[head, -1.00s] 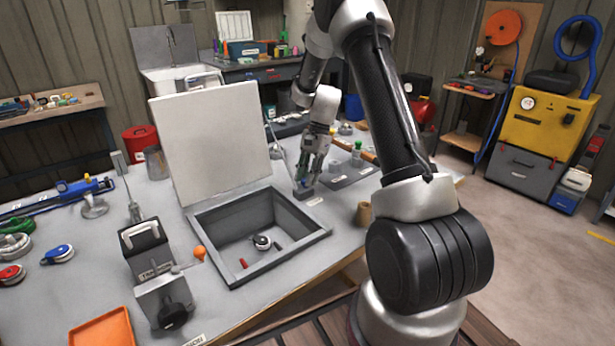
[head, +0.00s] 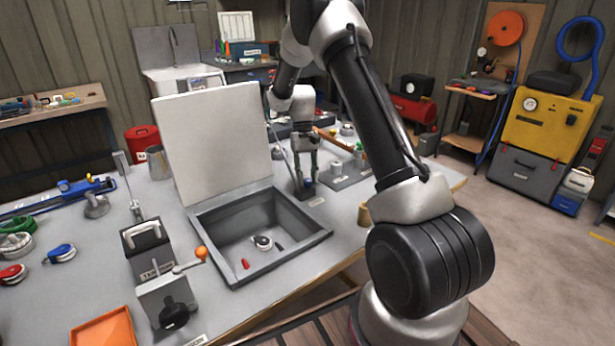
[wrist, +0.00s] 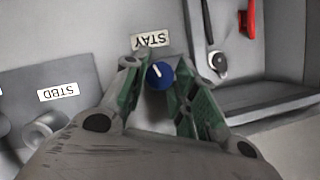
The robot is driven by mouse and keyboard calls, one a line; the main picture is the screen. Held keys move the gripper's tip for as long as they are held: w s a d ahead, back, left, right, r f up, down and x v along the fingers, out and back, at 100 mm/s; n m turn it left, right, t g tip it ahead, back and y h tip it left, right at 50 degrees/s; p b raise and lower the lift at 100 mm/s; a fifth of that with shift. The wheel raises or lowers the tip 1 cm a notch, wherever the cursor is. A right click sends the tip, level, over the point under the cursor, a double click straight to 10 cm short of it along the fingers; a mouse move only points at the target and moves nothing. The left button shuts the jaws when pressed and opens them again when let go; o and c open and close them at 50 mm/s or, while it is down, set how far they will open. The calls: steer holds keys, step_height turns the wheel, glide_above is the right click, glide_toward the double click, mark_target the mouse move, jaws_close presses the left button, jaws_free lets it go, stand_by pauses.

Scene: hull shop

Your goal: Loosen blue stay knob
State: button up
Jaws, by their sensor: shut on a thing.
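The blue stay knob (wrist: 159,75) has a white pointer line and sits between my fingertips in the wrist view. A label reading STAY (wrist: 150,39) lies beside it. My gripper (wrist: 160,88) is shut on the knob, with a green-sided finger on either side. In the head view my gripper (head: 306,178) points down at the dark knob block, right of the open hatch; the blue of the knob (head: 308,183) shows only as a small spot. The pale hatch lid (head: 213,140) stands raised. A thin rod (head: 279,142) runs from near its right edge toward the knob.
The hatch well (head: 225,250) beside the knob holds a small red item (head: 245,264) and a round fitting (head: 262,242). A plate (head: 345,178) with fittings lies to the right. An orange-ball lever (head: 201,253) stands left of the well.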

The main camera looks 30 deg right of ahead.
steer(key=shift+n+h, duration=0.4)
steer(key=shift+n, duration=0.6)
steer(key=shift+a, duration=0.1)
steer(key=o, duration=1)
steer(key=v, duration=1.2)
steer(key=shift+w+f, duration=0.1)
steer(key=shift+w, duration=0.05)
